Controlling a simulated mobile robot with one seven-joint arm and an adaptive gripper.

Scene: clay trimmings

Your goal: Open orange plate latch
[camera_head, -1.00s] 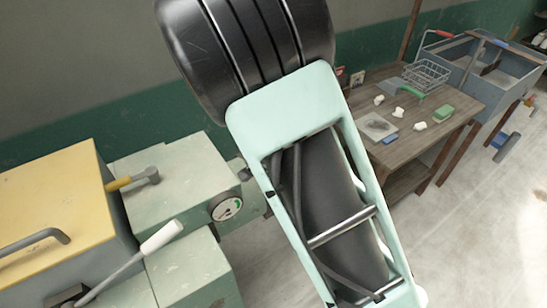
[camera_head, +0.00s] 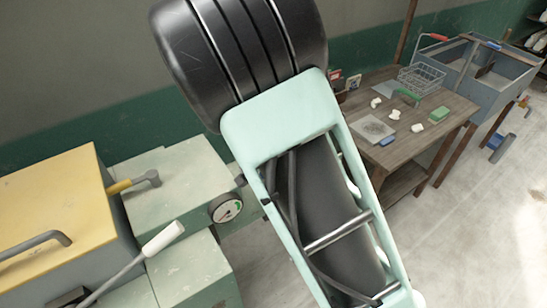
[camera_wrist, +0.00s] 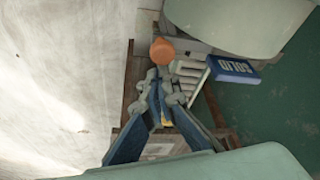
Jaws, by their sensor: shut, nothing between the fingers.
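In the head view a grey-green machine (camera_head: 195,273) stands at the left, with a yellow-orange lid or plate (camera_head: 52,195) bearing a grey bar handle (camera_head: 35,242). I cannot tell which part is the latch. In the wrist view my gripper (camera_wrist: 160,84) has its blue-and-grey fingers drawn together, holding nothing. A round orange knob-like thing (camera_wrist: 162,51) appears just beyond the fingertips; contact cannot be told. My gripper is outside the head view.
A round gauge (camera_head: 225,208) sits on the machine's side. A wooden table (camera_head: 395,157) at the right holds a wire basket (camera_head: 421,78), a green block (camera_head: 439,114) and white lumps. A grey bin (camera_head: 490,70) stands behind.

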